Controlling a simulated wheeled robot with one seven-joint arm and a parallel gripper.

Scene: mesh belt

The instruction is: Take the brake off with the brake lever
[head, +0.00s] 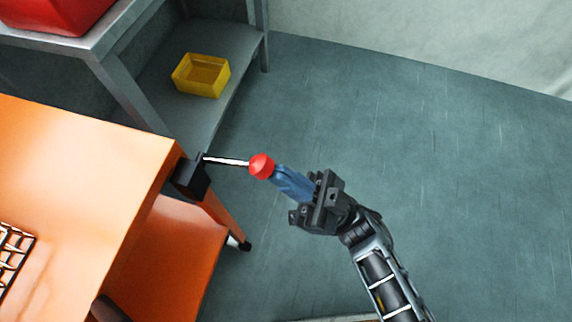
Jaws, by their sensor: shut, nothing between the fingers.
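The brake lever is a thin pale rod (227,161) with a red knob (262,166) at its end. It sticks out to the right, roughly level in the picture, from a black block (191,176) on the side of the orange table. My gripper (279,176) is shut, with its blue fingers together and pointing up and left at the knob. The fingertips are right beside the knob in the picture. I cannot tell whether they touch it. Nothing shows between the fingers.
The orange table (80,165) fills the left, with part of a dark wire mesh (14,255) at its edge. A grey shelf unit (215,50) behind it holds a yellow bin (201,75) below and a red container (50,14) above. The floor (430,140) to the right is clear.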

